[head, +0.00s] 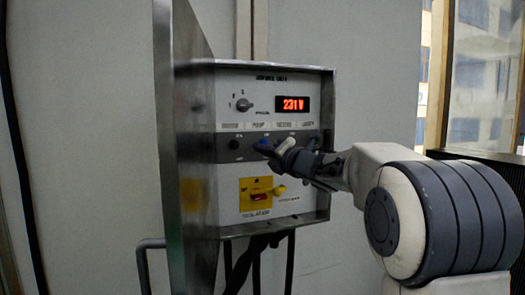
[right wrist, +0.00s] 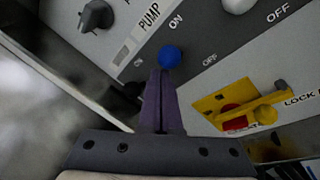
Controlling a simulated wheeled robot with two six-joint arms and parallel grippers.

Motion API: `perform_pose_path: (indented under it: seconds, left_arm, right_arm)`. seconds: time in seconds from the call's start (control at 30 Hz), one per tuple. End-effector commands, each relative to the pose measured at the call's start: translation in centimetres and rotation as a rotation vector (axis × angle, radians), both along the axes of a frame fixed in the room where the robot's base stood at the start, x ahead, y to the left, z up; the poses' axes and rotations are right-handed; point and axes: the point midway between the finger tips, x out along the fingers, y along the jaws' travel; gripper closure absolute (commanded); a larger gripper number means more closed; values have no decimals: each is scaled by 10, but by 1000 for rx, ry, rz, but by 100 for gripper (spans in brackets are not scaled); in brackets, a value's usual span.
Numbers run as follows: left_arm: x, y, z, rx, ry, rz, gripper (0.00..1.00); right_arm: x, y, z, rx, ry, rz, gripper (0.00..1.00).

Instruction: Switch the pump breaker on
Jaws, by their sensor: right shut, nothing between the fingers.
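The pump breaker's blue knob (head: 263,145) is on the dark breaker strip of the control panel, below the PUMP label. In the right wrist view the blue knob (right wrist: 169,56) stands just beyond my fingertips, with ON and OFF marks beside it. I cannot tell clearly which position its lever is in. My right gripper (head: 264,153) is shut and empty, its fingertips close to the knob's underside; the closed fingers (right wrist: 161,78) show in the wrist view. I cannot tell whether they touch. My left gripper is not in view.
A black knob (head: 234,144) is left of the blue one; a pale knob (right wrist: 238,4) is on the other side. Below is a yellow isolator plate (head: 258,184) with a red switch. Above are a rotary selector (head: 244,104) and a display (head: 293,105) reading 231V. An open metal door (head: 182,50) stands left.

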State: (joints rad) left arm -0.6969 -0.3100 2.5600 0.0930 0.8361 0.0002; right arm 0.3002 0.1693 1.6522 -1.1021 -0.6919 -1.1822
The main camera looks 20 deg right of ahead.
Motion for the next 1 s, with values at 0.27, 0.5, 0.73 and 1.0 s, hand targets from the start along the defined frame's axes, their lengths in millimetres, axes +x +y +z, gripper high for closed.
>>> perform_pose_path:
  seconds: [0.27,0.5,0.73,1.0]
  left_arm:
    - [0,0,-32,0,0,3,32]
    - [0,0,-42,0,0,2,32]
    - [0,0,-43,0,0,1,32]
    - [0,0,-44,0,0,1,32]
  right_arm:
    - [-6,19,-20,-1,-2,0,100]
    - [-37,16,3,-3,-8,-11,100]
    - [-70,3,28,-1,-3,-8,100]
    - [-84,-2,39,-1,0,-5,100]
